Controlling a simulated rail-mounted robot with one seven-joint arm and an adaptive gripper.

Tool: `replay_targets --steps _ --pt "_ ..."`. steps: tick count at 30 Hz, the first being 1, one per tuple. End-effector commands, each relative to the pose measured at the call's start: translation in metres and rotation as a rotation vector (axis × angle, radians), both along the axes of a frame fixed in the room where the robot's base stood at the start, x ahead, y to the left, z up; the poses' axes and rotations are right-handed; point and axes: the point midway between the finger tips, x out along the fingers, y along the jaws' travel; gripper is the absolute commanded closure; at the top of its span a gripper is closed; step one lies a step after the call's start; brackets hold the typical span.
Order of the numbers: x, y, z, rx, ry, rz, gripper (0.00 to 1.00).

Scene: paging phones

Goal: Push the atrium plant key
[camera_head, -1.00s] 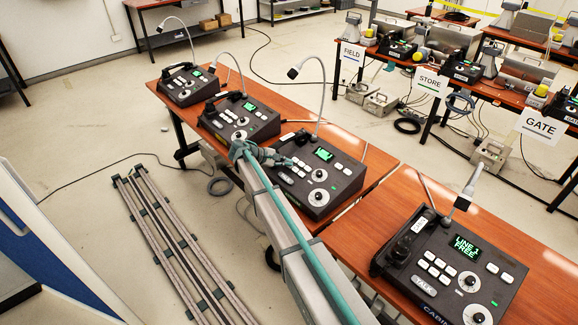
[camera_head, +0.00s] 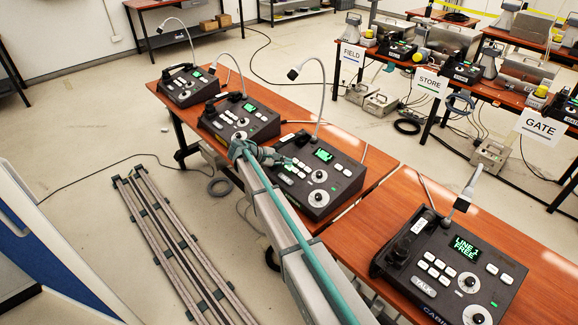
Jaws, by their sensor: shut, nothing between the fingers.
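A dark paging console (camera_head: 345,178) with a green lit screen (camera_head: 323,154), white keys and two round dials stands on the near wooden table, third from the back. My gripper (camera_head: 291,162) is shut and empty at this console's left side, over or touching its upper left keys; I cannot tell which. Several white keys (camera_head: 287,179) show just below and right of it. The key labels are too small to read, so I cannot tell which is the atrium plant key. My arm hides the console's left edge.
A nearer console (camera_head: 447,262) reads "LINE 1 FREE". Two more consoles, (camera_head: 238,118) and (camera_head: 184,84), stand farther back. Thin gooseneck microphones (camera_head: 321,90) rise behind them. Tables signed FIELD, STORE and GATE (camera_head: 541,127) hold equipment at upper right. Rails (camera_head: 180,250) lie on the floor.

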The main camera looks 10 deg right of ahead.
Motion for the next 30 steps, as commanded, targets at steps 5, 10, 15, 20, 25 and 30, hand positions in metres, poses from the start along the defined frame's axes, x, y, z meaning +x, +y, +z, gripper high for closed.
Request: replay_targets --steps 5,10,15,20,25,30 --pt "0.0 0.0 0.0 0.0 0.0 0.0 1.0" --pt "-0.001 0.001 0.006 0.0 0.0 0.0 1.0" --pt "-0.003 0.004 0.02 0.0 -0.001 0.001 1.0" --pt "-0.005 0.008 0.034 0.0 -0.001 0.001 1.0" --pt "-0.007 0.011 0.049 0.0 -0.001 -0.001 1.0" --pt "-0.008 0.013 0.058 0.0 0.0 0.0 1.0"
